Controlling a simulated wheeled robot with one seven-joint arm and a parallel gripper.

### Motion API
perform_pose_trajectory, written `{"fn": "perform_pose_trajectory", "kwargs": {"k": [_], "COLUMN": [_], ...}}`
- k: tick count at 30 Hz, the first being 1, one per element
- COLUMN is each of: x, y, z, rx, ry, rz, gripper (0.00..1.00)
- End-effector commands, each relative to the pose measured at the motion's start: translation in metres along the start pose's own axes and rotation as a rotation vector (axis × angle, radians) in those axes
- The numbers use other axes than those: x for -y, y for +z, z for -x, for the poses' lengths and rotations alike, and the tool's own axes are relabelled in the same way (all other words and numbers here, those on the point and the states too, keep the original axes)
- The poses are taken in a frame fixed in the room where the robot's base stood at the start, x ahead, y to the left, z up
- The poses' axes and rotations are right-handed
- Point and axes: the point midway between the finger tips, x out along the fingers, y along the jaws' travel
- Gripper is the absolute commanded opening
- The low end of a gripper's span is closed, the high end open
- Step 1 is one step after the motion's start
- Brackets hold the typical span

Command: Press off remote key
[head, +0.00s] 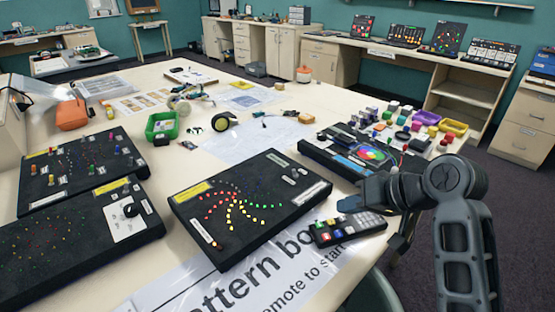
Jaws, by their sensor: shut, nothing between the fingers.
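The remote (371,221) is a small dark handset lying flat near the table's front edge. The key labels are too small to read, so I cannot tell which is off. My gripper (347,204) is shut and empty, with its fingertips just over the remote's far side. I cannot tell whether they touch it. The black pattern board (283,217) lies left of the remote, its red, yellow, green and blue lights showing in a spiral.
A printed paper sign (210,290) lies along the front edge. A black board with a colour wheel (372,154) is behind my gripper. Two other black light boards, one in front (60,250), are at the left. Bare table (180,165) shows behind the pattern board.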

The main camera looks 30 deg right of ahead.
Motion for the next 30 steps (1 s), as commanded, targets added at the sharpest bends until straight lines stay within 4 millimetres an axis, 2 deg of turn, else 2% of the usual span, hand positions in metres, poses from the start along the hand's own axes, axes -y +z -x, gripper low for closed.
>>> {"fn": "perform_pose_trajectory", "kwargs": {"k": [30], "x": [-0.0046], "y": [0.0047], "z": [-0.0062], "rx": [0.0], "ry": [0.0], "rz": [0.0], "gripper": [0.0]}}
